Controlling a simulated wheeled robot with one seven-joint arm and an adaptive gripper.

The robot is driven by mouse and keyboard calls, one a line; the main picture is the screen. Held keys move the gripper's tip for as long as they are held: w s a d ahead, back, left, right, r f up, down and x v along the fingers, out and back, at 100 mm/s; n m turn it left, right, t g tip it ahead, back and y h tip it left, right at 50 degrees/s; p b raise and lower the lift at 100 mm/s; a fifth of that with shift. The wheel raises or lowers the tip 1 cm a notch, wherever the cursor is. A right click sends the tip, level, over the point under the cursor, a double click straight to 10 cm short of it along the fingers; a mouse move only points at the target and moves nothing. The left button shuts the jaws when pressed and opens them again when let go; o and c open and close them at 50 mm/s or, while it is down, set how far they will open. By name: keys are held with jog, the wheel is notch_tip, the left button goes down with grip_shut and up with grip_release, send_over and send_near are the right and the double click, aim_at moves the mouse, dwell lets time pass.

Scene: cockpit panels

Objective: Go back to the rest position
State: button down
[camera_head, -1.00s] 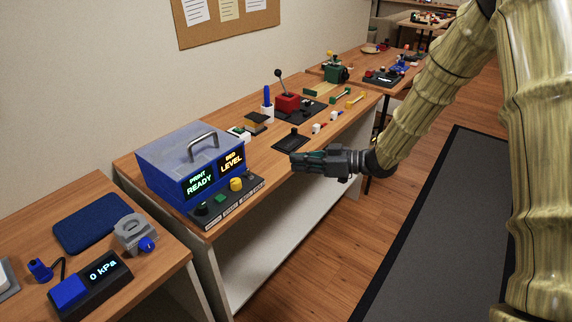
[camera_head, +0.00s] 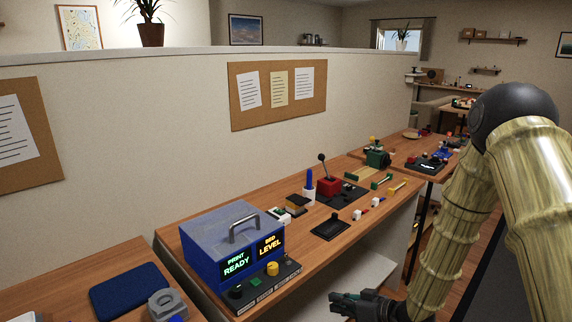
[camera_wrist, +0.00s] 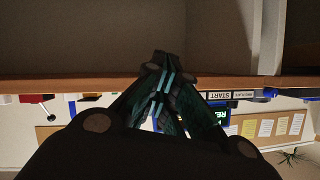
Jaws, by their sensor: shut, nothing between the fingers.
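My gripper (camera_head: 345,302) shows at the bottom of the head view, in front of the workbench and lower than its top. It is shut and empty, with its dark fingers pointing left. In the wrist view my gripper (camera_wrist: 165,75) has its fingers together, near the bench edge (camera_wrist: 60,85), which appears upside down. My bamboo-patterned arm fills the right of the head view. The blue machine (camera_head: 232,243) with READY and LEVEL screens stands on the bench, left of my gripper and apart from it.
The workbench (camera_head: 300,262) bears a control strip (camera_head: 262,285), a black tray (camera_head: 330,227), a red lever box (camera_head: 329,186) and small parts. A dark blue pad (camera_head: 130,288) lies on the left table. A dark floor mat (camera_head: 520,285) is at right.

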jog(key=s+d+f+m+g+h+p, duration=0.1)
jog(key=s+f+m+h, duration=0.25)
jog(key=s+f, duration=0.7)
jog(key=s+d+f+m+g+h, duration=0.1)
jog(key=s+d+f+g+h, duration=0.1)
jog(key=s, duration=0.8)
jog(key=s+d+f+m+g+h+p, duration=0.1)
jog(key=s+f+g+h, duration=0.1)
jog(key=s, duration=0.8)
jog(key=s+d+f+m+g+h+p, duration=0.1)
jog(key=s+d+f+g+h, duration=0.1)
jog(key=s+f, duration=0.4)
jog(key=s+g, duration=0.1)
jog(key=s, duration=0.2)
jog(key=shift+s+d+h, duration=0.3)
jog(key=shift+s+h, duration=0.05)
jog(key=shift+s, duration=0.05)
